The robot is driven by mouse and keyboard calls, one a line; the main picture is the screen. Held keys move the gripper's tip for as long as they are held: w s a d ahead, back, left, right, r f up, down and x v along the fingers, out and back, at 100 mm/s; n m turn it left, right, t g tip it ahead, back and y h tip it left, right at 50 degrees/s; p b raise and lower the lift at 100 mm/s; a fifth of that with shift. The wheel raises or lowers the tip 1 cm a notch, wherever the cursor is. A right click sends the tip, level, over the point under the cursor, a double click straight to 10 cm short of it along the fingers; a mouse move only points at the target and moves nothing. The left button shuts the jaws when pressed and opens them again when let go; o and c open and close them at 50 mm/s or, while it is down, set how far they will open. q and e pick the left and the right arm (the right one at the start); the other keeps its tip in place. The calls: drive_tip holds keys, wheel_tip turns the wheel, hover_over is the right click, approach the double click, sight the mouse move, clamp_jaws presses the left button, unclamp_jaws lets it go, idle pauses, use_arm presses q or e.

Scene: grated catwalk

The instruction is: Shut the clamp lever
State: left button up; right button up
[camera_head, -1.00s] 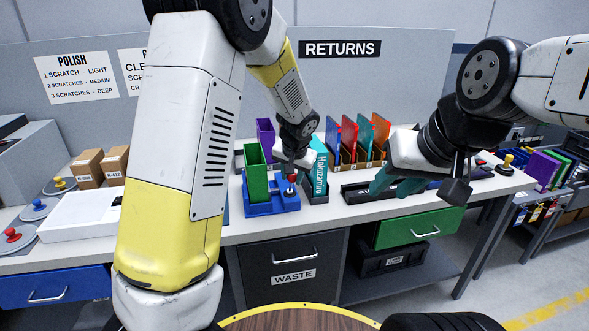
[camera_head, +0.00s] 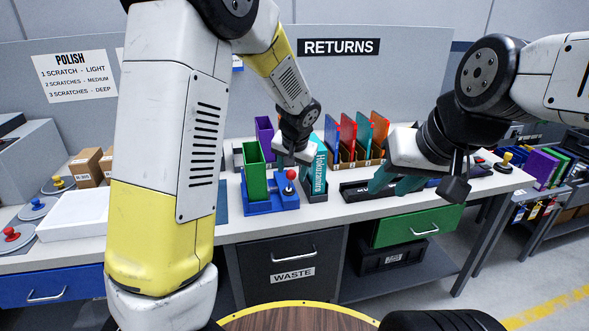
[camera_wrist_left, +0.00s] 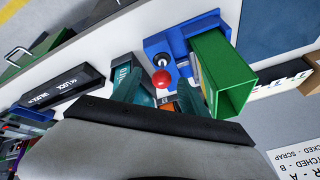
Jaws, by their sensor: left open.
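The clamp lever, a thin stem with a red ball knob (camera_head: 291,174), stands on a blue fixture (camera_head: 262,208). A green case (camera_head: 256,172) stands upright in the fixture, left of the lever. In the left wrist view the red knob (camera_wrist_left: 161,79) shows just beyond my left fingers, beside the green case (camera_wrist_left: 222,72). My left gripper (camera_head: 296,158) is above and behind the knob, open and apparently clear of it. Its teal fingers are apart in the left wrist view (camera_wrist_left: 160,97). My right gripper (camera_head: 393,184) hangs at the right over the bench, its fingers apart.
A teal lettered case (camera_head: 319,172) stands in a dark holder close right of the fixture. Coloured cases (camera_head: 349,138) stand in a rack behind. A white tray (camera_head: 75,217) is at the left.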

use_arm(q)
drive_tip(key=v, duration=0.5)
drive_tip(key=s+a+r+n+h, duration=0.2)
drive_tip(key=s+a+r, duration=0.6)
drive_tip(key=s, duration=0.4)
drive_tip(key=s+a+r+n+h, duration=0.1)
drive_tip(key=s+a+r, duration=0.1)
drive_tip(key=s, duration=1.2)
drive_tip(key=shift+a+t, duration=0.25)
drive_tip(key=shift+t, duration=0.15)
